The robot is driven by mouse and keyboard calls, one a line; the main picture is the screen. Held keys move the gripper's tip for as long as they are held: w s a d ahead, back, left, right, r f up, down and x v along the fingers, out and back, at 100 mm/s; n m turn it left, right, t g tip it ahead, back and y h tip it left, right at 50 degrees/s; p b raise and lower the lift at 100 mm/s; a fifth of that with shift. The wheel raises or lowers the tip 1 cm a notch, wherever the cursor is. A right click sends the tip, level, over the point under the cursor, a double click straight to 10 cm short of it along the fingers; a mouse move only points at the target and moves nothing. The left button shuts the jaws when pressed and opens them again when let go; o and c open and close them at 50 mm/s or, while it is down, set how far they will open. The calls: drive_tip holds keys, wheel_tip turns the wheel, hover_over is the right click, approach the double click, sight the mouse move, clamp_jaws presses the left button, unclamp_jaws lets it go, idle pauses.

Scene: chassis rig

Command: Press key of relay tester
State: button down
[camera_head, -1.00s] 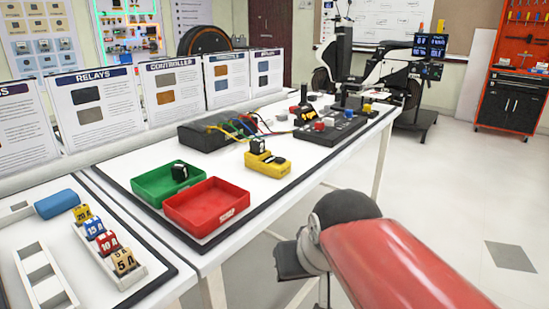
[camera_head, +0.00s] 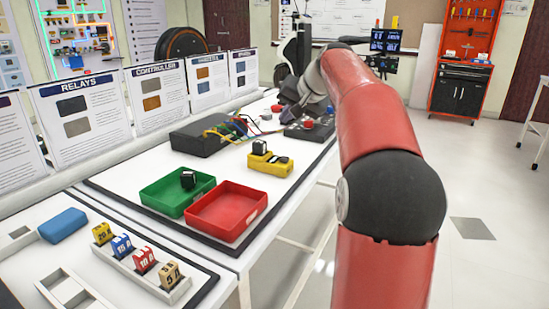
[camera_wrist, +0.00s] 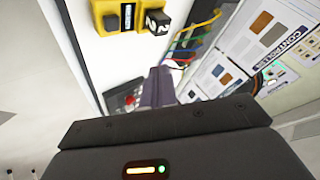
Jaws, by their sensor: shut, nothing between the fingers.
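The relay tester, a yellow box (camera_head: 268,168), sits on the white bench right of the green and red trays. A black relay cube (camera_head: 259,147) stands on its left part, and a dark part that may be its key (camera_head: 281,160) shows on its right. In the wrist view the tester (camera_wrist: 140,32) is at the top, with the black cube (camera_wrist: 157,22) at its right end. My gripper (camera_head: 286,114) is over the bench beyond the tester, apart from it. Its fingers (camera_wrist: 158,72) are together and empty in the wrist view.
A dark controller box (camera_head: 196,139) with coloured wires lies left of my gripper. A black panel with a red button (camera_head: 308,124) is close to it. The green tray (camera_head: 160,203) holds a black relay; the red tray (camera_head: 213,226) looks empty. Upright signs line the back.

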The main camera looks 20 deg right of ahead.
sight(287, 159)
drive_tip(key=shift+d, duration=0.1)
idle(0.3)
wheel_tip(287, 159, down, 9)
drive_tip(key=b, duration=0.6)
drive_tip(key=shift+r, duration=0.1)
drive_tip(key=shift+b, duration=0.3)
idle(1.5)
drive_tip(key=shift+f, duration=0.4)
drive_tip(key=shift+f+b, duration=0.45)
drive_tip(key=shift+b, duration=0.15)
idle(0.4)
drive_tip(key=shift+r, duration=0.1)
drive_tip(key=shift+r+p, duration=0.8)
drive_tip(key=shift+p, duration=0.1)
